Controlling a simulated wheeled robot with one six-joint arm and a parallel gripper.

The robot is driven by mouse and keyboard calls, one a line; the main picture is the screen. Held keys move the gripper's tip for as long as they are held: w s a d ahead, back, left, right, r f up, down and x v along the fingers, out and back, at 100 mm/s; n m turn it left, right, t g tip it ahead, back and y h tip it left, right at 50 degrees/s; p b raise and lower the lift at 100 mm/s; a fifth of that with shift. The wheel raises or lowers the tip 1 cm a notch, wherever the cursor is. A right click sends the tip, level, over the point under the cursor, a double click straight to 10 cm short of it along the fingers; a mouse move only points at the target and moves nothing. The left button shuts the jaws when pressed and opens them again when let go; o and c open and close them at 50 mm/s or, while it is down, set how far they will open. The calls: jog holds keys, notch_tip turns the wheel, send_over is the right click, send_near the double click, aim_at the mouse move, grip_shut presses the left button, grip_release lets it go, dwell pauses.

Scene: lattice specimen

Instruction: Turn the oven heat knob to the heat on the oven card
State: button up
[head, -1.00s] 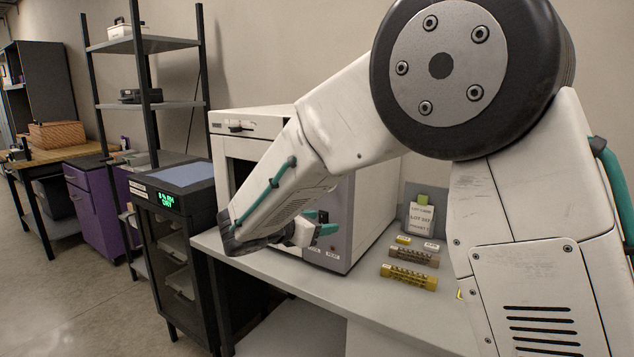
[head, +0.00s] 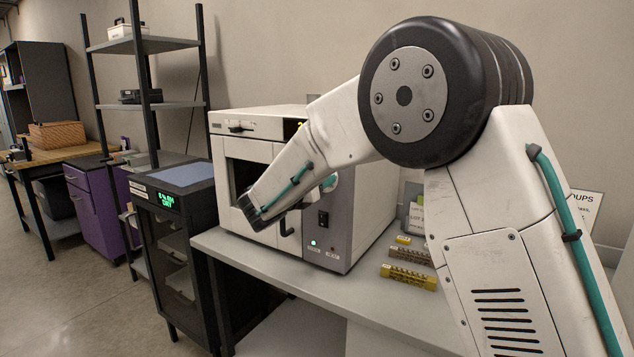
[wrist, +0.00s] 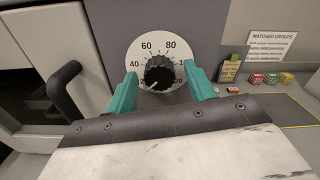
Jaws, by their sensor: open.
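The oven heat knob (wrist: 159,73) is black and ribbed, on a white dial with 40, 60 and 80 readable. A pale mark on the knob seems to point to the lower left, but is small. My gripper (wrist: 160,76) is open, with one teal finger on each side of the knob; I cannot tell whether they touch it. In the head view my forearm hides the knob and most of the gripper. The white oven (head: 262,123) stands on the bench.
The black oven door handle (wrist: 66,90) is close left of the gripper. Lattice blocks (head: 409,277) lie on the bench. A matched-groups sign (wrist: 272,46) stands behind.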

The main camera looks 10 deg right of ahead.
jog(key=c, duration=1)
